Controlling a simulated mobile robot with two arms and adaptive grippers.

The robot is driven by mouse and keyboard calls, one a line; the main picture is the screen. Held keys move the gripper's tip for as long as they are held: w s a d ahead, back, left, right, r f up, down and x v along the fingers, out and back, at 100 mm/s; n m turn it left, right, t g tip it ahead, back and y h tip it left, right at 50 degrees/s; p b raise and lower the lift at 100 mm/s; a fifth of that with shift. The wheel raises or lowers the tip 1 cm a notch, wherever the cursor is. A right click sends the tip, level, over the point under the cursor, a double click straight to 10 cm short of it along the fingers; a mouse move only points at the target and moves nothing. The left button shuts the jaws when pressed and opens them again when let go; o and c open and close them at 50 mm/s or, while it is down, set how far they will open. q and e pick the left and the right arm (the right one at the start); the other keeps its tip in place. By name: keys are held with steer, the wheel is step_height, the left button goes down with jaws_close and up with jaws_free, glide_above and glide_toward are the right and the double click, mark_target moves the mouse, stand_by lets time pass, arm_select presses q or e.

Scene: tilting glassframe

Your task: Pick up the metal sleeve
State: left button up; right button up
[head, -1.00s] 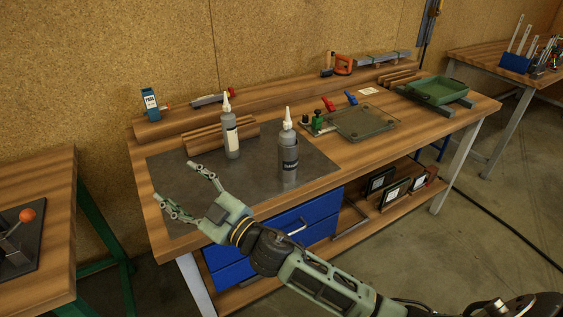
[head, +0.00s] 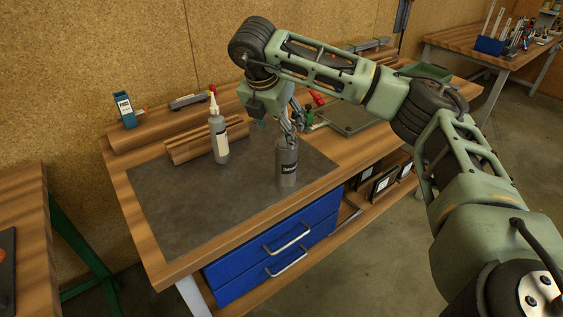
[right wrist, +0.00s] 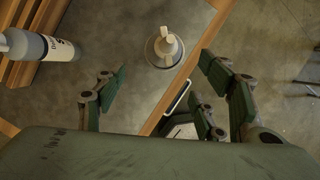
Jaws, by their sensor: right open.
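The grey metal sleeve (head: 287,168), with a dark label, stands upright on the dark mat near the bench's front edge. In the right wrist view its round rim (right wrist: 150,52) surrounds a bottle with a pale nozzle (right wrist: 168,44). In the head view my fingers hide the bottle's top. My right gripper (head: 281,122) is above the sleeve, pointing down, with its fingers apart. The right wrist view shows the open fingers (right wrist: 166,82) with nothing between them, and the sleeve ahead of them. My left gripper is not in view.
A second white-labelled bottle (head: 219,140) stands left of the sleeve, before the wooden strips (head: 185,149). A glass panel (head: 352,117) lies to the right, partly behind my arm. The mat's (head: 195,205) front left is clear.

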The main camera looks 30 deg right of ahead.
mark_target(283, 142)
steer(key=p+x, duration=0.1)
steer(key=x, duration=0.3)
steer(key=p+x, duration=0.1)
steer(key=x, duration=0.1)
steer(key=shift+w+d+p, duration=0.1)
steer(key=shift+d+p, duration=0.2)
steer(key=shift+d, duration=0.1)
steer(key=shift+w+d+f, duration=0.15)
steer(key=shift+d+f, duration=0.05)
steer(key=shift+f, duration=0.4)
steer(key=shift+r, duration=0.1)
jaws_close()
